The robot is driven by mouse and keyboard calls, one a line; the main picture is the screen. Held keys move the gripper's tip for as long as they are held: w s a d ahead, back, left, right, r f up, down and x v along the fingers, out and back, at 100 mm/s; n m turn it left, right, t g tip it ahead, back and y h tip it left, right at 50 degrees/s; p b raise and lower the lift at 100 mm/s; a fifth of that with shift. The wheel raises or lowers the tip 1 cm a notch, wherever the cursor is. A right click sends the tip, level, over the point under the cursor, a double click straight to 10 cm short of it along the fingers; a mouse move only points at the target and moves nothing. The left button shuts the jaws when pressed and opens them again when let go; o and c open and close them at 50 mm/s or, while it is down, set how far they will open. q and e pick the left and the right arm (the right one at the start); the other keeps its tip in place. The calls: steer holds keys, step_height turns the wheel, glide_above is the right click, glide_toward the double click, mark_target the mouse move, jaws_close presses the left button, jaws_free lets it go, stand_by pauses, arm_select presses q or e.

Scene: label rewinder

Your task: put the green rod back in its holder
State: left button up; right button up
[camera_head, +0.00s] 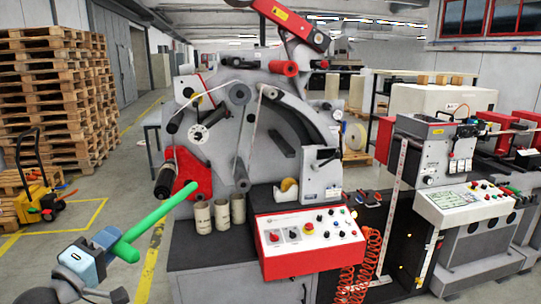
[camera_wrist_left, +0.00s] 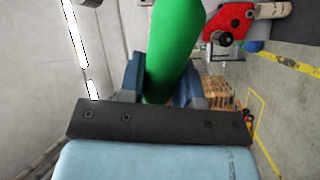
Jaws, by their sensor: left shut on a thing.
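The green rod (camera_head: 158,218) is held in my left gripper (camera_head: 110,242), which comes in at the lower left in the head view. The rod slants up to the right, and its far end overlaps the lower edge of a red bracket (camera_head: 193,168) on the grey machine. I cannot tell whether they touch. In the left wrist view the rod (camera_wrist_left: 175,45) stands between the blue fingers (camera_wrist_left: 160,88), which are shut on it. Which part is the holder is not clear. My right gripper is not in view.
Several cardboard tubes (camera_head: 220,214) stand on the dark cabinet top below the bracket. A control panel (camera_head: 310,238) is right of them. Stacked pallets (camera_head: 55,95) and a yellow pallet truck (camera_head: 38,200) stand at the left. The floor between them and the machine looks clear.

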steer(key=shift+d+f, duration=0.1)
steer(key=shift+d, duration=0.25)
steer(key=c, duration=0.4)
arm_select(q)
steer(key=d, duration=1)
steer(key=shift+w+f, duration=0.2)
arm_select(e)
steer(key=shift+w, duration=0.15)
